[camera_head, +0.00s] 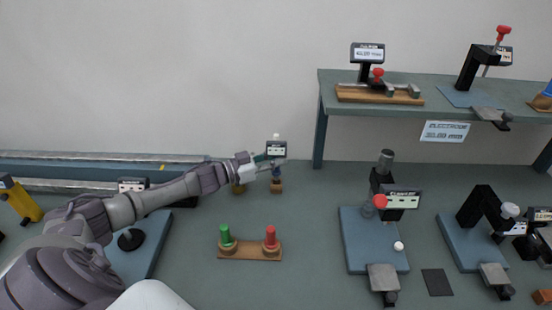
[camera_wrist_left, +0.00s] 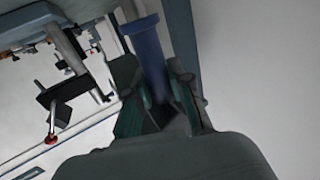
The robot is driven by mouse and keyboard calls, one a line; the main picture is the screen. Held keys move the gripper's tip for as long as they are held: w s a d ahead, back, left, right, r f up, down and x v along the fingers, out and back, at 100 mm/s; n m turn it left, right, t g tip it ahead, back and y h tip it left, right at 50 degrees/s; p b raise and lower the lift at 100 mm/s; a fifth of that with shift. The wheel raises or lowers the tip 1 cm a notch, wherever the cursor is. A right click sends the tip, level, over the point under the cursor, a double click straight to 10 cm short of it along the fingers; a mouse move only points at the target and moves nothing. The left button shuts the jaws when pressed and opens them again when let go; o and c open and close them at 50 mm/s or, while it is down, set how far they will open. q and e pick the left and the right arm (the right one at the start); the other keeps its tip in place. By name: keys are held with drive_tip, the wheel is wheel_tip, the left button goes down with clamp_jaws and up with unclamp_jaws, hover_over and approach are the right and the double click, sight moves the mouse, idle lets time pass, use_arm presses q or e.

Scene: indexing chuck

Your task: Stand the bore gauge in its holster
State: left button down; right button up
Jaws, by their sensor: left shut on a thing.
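The bore gauge, with a dark display head (camera_head: 276,149) and a blue shaft (camera_head: 277,171), is at the back middle of the bench in the head view. My left gripper (camera_head: 266,166) is shut on it. In the left wrist view the blue shaft (camera_wrist_left: 148,48) lies between the two green-padded fingers. A small brown block (camera_head: 276,187), perhaps the holster, shows directly below the gauge. I cannot tell whether the gauge's lower end is in it, touching it or above it. My right gripper is not in view.
A wooden base (camera_head: 250,254) with green and red plugs stands in front. An olive block (camera_head: 238,188) is just left of the gauge. Long rails (camera_head: 90,172) lie at the back left.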

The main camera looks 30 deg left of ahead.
use_arm(q)
drive_tip(key=shift+f+b, duration=0.4)
drive_tip(key=shift+f, duration=0.2)
idle(0.5)
drive_tip(key=c, duration=1)
unclamp_jaws()
drive_tip(key=shift+o, duration=0.2)
drive_tip(key=v, duration=0.7)
drive_tip(key=shift+s+a, duration=0.15)
drive_tip(key=shift+s, duration=0.05)
